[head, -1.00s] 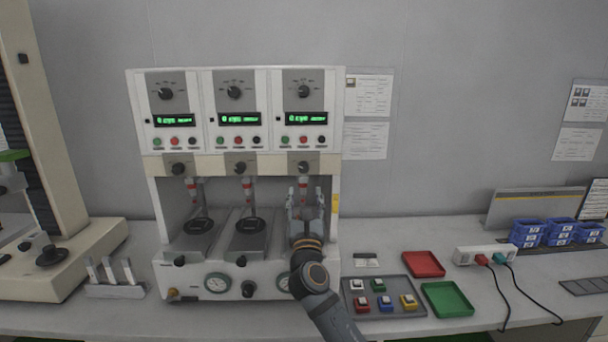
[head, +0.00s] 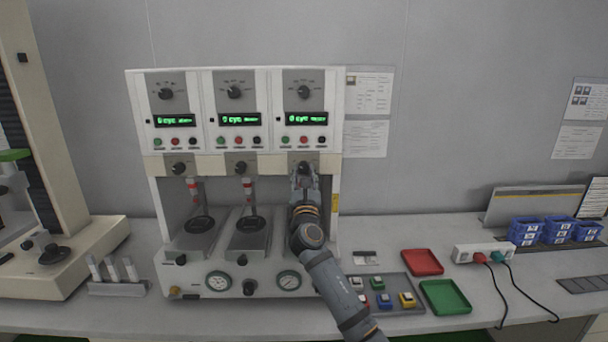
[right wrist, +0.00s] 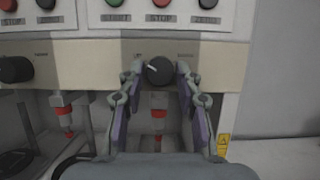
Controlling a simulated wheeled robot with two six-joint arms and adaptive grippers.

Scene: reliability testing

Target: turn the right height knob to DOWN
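The right height knob (right wrist: 160,70) is a black round knob with a white pointer line on the beige strip of the test machine. In the right wrist view its pointer is tilted to the upper left. My right gripper (right wrist: 155,72) has its two fingers on either side of the knob, with small gaps showing, so it looks open. In the head view my right gripper (head: 304,172) is at the right station and partly covers the knob (head: 304,166). My left gripper is not in view.
The middle knob (head: 240,168) and left knob (head: 180,168) sit on the same strip. Control panels with green displays are above. A grey tray (head: 412,290) with colored blocks, a red tray (head: 422,262) and a green tray (head: 446,297) lie right of the machine.

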